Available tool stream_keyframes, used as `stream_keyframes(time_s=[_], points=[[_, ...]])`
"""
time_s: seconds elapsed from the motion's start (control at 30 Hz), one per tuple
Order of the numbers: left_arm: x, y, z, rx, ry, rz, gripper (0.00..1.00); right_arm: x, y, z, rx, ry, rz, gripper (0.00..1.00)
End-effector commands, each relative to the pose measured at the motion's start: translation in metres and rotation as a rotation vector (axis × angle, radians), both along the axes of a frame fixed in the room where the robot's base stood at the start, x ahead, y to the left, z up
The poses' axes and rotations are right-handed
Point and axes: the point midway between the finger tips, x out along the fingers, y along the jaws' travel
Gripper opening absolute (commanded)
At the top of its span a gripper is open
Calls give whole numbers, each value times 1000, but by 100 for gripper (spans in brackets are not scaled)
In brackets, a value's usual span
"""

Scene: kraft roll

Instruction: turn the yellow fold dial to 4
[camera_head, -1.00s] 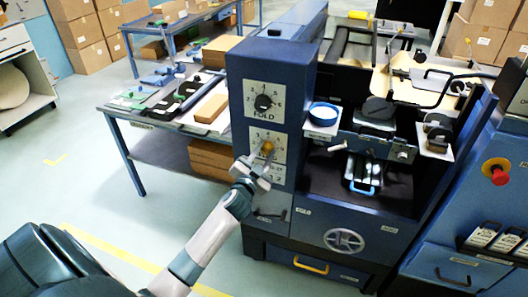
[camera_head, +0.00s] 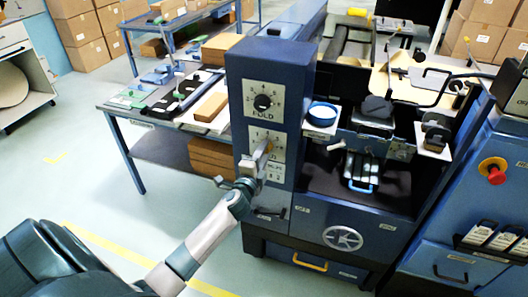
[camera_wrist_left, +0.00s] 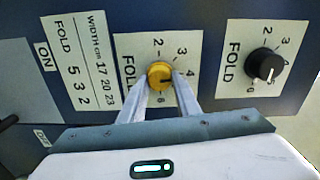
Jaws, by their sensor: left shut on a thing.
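The yellow fold dial (camera_wrist_left: 160,75) sits on a white numbered plate in the left wrist view, with 2, 3, 4 and 6 readable around it. A dark line on its face points to the picture's right; I cannot tell exactly which number it meets. My left gripper (camera_wrist_left: 161,78) is shut on the dial, one finger on each side, and the right finger hides part of the scale. In the head view, the left gripper (camera_head: 262,158) covers most of the dial on the blue machine's column. My right gripper is not in view.
A black FOLD dial (camera_wrist_left: 265,64) on its own plate (camera_head: 264,101) is above the yellow one in the head view. A card (camera_wrist_left: 84,68) lists widths 17, 20, 23 and folds 5, 3, 2. A blue round dish (camera_head: 323,114) stands right of the column. A work table (camera_head: 160,115) stands left.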

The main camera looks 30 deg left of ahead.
Motion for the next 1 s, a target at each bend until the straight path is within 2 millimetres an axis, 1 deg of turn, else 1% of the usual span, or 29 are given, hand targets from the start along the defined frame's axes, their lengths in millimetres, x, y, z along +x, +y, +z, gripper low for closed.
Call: stream_keyframes(time_s=[0.03, 0.27, 0.7, 0.73, 0.8, 1.0], points=[[1, 1, 3, 26, 1, 1, 7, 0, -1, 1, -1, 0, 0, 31], [1, 1, 3, 95, 19, 0, 7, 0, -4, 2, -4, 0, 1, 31], [1, 1, 3, 107, 21, 1, 7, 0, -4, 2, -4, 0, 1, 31], [1, 1, 3, 107, 21, 1, 34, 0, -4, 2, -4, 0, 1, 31], [1, 1, 3, 107, 21, 1, 47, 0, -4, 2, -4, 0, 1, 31], [1, 0, 1, 105, 23, 0, 47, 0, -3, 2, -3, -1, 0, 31]])
